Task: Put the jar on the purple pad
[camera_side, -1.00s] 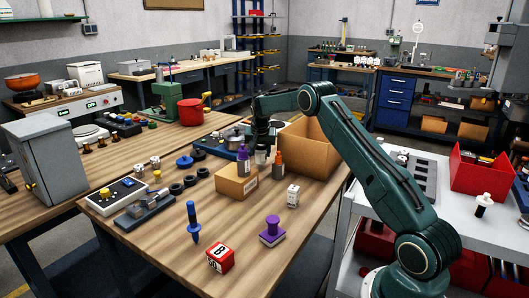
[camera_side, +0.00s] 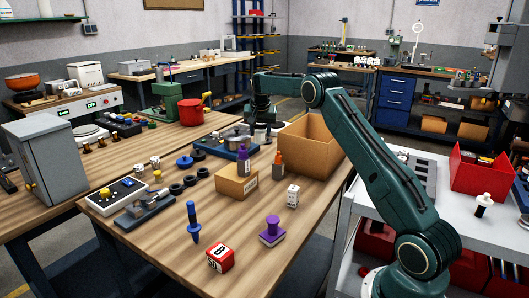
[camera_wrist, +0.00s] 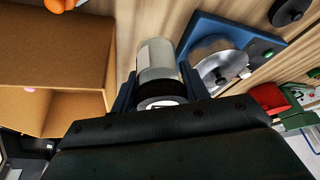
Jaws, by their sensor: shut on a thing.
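My gripper (camera_side: 261,124) is shut on the jar (camera_wrist: 157,58). In the wrist view the jar is a pale grey cylinder with a black band at its near end, between two blue fingers. In the side view the jar (camera_side: 260,135) is small and partly dark, held above the wooden table near the cardboard box. A purple piece with a knob on a flat base (camera_side: 272,231) stands on the front of the table, well away from my gripper.
The open cardboard box (camera_side: 306,152) stands right of my gripper. A pot (camera_side: 237,138) sits on a blue-based unit to its left.

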